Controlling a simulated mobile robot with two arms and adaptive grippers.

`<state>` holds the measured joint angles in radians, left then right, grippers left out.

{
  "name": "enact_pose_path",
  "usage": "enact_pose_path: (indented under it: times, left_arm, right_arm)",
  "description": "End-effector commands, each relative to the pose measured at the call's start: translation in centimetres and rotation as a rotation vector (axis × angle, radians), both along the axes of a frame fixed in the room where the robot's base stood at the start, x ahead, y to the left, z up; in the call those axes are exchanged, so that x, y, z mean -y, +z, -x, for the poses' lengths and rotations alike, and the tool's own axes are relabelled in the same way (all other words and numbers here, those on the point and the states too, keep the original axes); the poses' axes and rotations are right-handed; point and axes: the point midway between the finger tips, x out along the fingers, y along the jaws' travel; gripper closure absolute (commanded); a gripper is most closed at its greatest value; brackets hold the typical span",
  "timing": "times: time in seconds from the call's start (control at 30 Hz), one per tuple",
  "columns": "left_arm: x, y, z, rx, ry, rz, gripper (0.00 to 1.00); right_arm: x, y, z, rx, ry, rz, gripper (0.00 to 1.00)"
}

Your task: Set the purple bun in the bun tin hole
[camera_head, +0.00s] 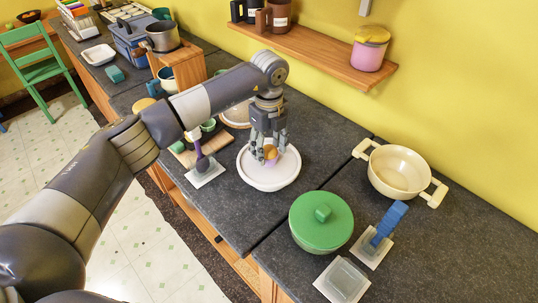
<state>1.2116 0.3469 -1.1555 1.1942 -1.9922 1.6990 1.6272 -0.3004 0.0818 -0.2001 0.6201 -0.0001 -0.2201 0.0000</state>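My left gripper (269,148) points straight down over a white round dish (262,184) on the dark counter. A small orange and pinkish-purple thing (270,154) shows at its fingertips; I cannot tell whether the fingers grip it or stand around it. It may be the purple bun, but it is too small and covered to be sure. A tan board or tin (213,150) with small green pieces lies left of the dish, partly hidden by my arm. I cannot tell for certain which item is the bun tin. My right gripper is not in view.
A dark purple-grey tool (201,161) stands upright on a pale square base left of the dish. A green-lidded pot (320,222), a blue-handled tool (388,224), a clear-lidded box (342,281) and a cream pot (400,170) stand right. A wooden shelf (312,50) overhangs the back.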

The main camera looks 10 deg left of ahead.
Motion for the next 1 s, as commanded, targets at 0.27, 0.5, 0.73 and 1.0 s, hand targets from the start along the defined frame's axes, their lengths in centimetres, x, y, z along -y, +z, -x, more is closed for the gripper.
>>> enact_pose_path:
  times: [0.27, 0.5, 0.73, 1.0]
  left_arm:
    - [0.0, 0.0, 0.0, 0.000, 0.000, 0.000, 0.78]
    - [0.0, 0.3, 0.0, 0.001, 0.000, -0.001, 0.78]
    - [0.0, 0.8, 0.0, 0.001, 0.000, -0.001, 0.78]
    - [0.0, 1.2, 0.0, 0.001, 0.000, -0.001, 0.78]
  right_arm:
    - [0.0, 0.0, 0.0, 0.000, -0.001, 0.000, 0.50]
    - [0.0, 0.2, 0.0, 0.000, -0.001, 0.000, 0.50]
    - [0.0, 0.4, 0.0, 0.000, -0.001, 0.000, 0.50]
    - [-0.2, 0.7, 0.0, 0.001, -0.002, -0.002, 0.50]
